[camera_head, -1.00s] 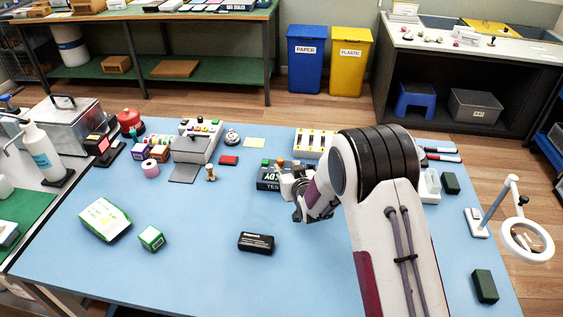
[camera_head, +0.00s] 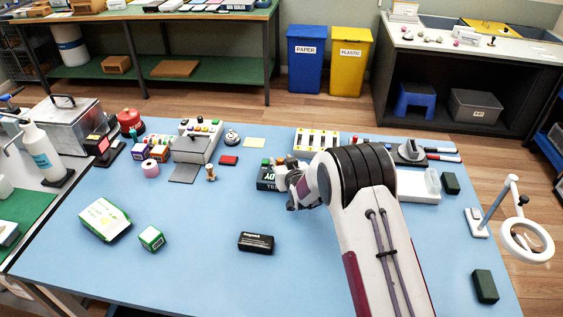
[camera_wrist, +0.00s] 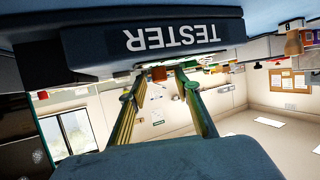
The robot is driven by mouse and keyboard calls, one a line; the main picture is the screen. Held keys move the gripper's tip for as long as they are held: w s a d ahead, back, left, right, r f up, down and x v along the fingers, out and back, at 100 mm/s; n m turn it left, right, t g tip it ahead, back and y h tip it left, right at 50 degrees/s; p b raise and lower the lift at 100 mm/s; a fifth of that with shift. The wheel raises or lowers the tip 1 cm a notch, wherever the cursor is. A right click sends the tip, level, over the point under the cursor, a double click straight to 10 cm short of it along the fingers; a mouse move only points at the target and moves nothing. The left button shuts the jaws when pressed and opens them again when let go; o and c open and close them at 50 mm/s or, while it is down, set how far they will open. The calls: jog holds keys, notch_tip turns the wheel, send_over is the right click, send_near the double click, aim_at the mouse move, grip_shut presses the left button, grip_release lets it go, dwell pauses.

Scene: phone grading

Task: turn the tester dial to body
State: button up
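The tester (camera_head: 266,178) is a dark box with white lettering near the middle of the blue table, partly hidden behind my gripper (camera_head: 292,204). In the wrist view the tester (camera_wrist: 175,38) is upside down and close, filling the top of the picture. My gripper's two fingers (camera_wrist: 160,82) show below it, apart, with no object visibly held between them. A small orange-brown piece (camera_wrist: 158,73) shows between the fingertips at the tester's edge; I cannot tell whether it is the dial. The dial's pointer and its setting are not readable.
A black box (camera_head: 256,243) lies in front of the tester. A small wooden figure-like piece (camera_head: 211,173) and a red block (camera_head: 228,160) are to its left. A rack with yellow parts (camera_head: 316,138) stands behind.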

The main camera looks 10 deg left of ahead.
jog(key=shift+w+f, duration=0.1)
jog(key=shift+w, duration=0.05)
grip_shut()
jog(key=shift+a+m+t+h, duration=0.2)
jog(key=shift+m+t+h, duration=0.05)
jog(key=shift+m+h, duration=0.95)
jog(key=shift+a+m+t+h, duration=0.2)
jog(key=shift+m+t+h, duration=0.05)
jog(key=shift+m+h, duration=0.95)
jog(key=shift+a+m+g+h, duration=0.1)
jog(key=shift+m+g+h, duration=0.15)
jog(key=shift+m+h, duration=1)
jog(key=shift+a+m+g+h, duration=0.1)
jog(key=shift+m+g+h, duration=0.15)
jog(key=shift+m+h, duration=0.95)
jog(key=shift+n+h, duration=0.35)
grip_release()
